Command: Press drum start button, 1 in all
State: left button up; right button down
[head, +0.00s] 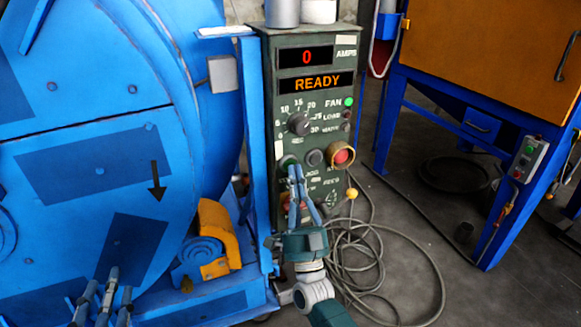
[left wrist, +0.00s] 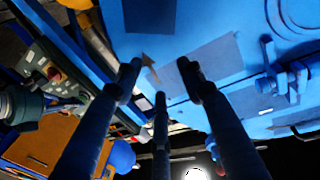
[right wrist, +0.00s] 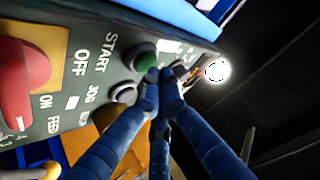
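The green drum start button (right wrist: 140,55), beside the word START, is on the dark green control panel (head: 320,105). In the head view the button (head: 287,160) is partly covered by my right gripper (head: 295,172). The right gripper's blue fingertips also show in the right wrist view (right wrist: 162,77), drawn together with nothing between them. They are right at the lower edge of the button; I cannot tell whether they touch it. My left gripper (head: 97,285) is low at the left, in front of the blue drum machine; in the left wrist view (left wrist: 158,80) its fingers are spread and empty.
The panel displays read 0 (head: 306,57) and READY (head: 317,84). A red button in a yellow surround (head: 341,156) and a black button (head: 314,157) are close by. The blue drum machine (head: 90,165) fills the left. Coiled cable (head: 400,290) lies on the floor.

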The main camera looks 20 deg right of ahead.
pick_arm(q)
jog(key=shift+d+r, duration=0.1)
jog(key=shift+r, duration=0.25)
